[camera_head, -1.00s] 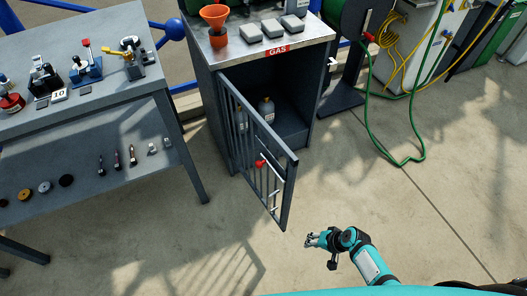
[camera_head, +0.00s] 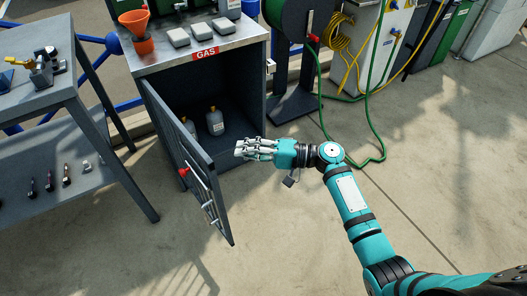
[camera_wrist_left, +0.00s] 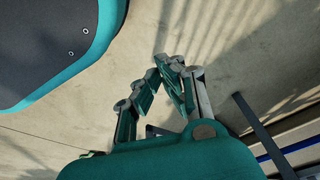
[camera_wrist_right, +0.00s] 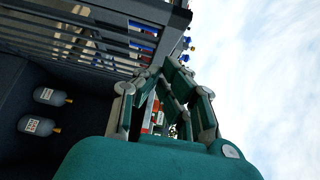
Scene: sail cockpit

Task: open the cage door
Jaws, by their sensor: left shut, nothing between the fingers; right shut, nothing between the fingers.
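The cage door (camera_head: 194,170) is a dark barred door hinged at the left of the grey GAS cabinet (camera_head: 262,95). It stands swung open toward the front, with a red knob (camera_head: 183,171) on it. Two grey gas bottles (camera_head: 215,122) stand inside the cabinet. My right gripper (camera_head: 240,149) is shut and empty, in front of the cabinet opening and to the right of the door, apart from it. In the right wrist view the gripper (camera_wrist_right: 165,75) shows beside the door bars (camera_wrist_right: 75,38). My left gripper (camera_wrist_left: 170,68) is shut and empty over bare floor.
A grey workbench (camera_head: 80,95) with tools stands at the left, near the open door. A green hose (camera_head: 375,160) lies on the floor at the right. Grey boxes (camera_head: 200,32) and an orange funnel (camera_head: 137,22) stand on the cabinet top. The floor in front is clear.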

